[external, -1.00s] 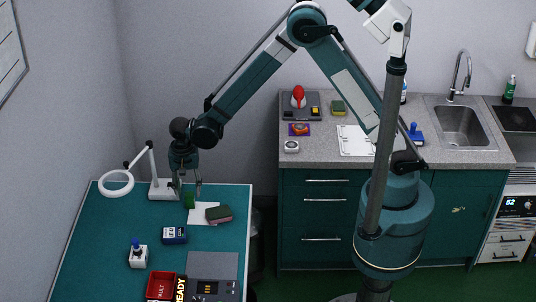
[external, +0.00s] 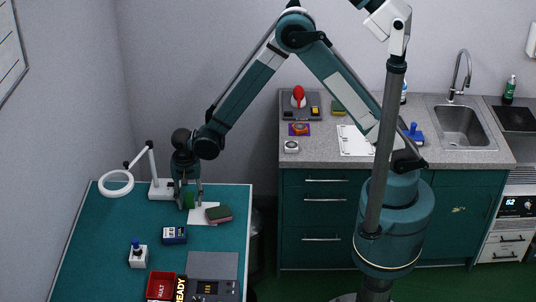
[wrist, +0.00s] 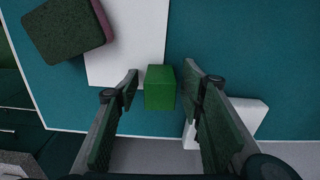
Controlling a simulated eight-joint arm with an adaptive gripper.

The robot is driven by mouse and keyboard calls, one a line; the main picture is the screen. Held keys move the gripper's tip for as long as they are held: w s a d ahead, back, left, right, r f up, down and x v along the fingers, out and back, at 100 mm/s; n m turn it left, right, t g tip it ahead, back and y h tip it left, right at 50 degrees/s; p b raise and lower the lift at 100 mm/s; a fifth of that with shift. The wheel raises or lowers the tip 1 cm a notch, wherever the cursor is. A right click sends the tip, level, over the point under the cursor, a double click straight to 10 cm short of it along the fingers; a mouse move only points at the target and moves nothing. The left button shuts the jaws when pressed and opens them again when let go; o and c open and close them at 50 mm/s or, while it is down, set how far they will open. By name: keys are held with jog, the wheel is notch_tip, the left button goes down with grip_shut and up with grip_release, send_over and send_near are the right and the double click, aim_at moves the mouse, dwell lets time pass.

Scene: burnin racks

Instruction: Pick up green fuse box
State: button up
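The green fuse box (wrist: 160,88) is a small bright green block in the wrist view. It stands on the teal table (wrist: 240,60) at the edge of a white sheet (wrist: 125,45). My gripper (wrist: 158,80) is open, with one finger on each side of the block and a gap visible on both sides. In the external view the green fuse box (external: 189,200) shows small and partly covered between the fingers of my gripper (external: 189,205), low over the table.
A dark green and pink sponge (external: 218,214) lies on the white sheet close by. A white magnifier lamp (external: 160,188) stands just left of my gripper. A blue-black device (external: 174,235), a blue-topped bottle (external: 138,255) and a red bin (external: 160,286) stand nearer the front.

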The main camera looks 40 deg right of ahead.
jog(key=shift+f, duration=0.2)
dwell(0.5)
jog(key=c, duration=1)
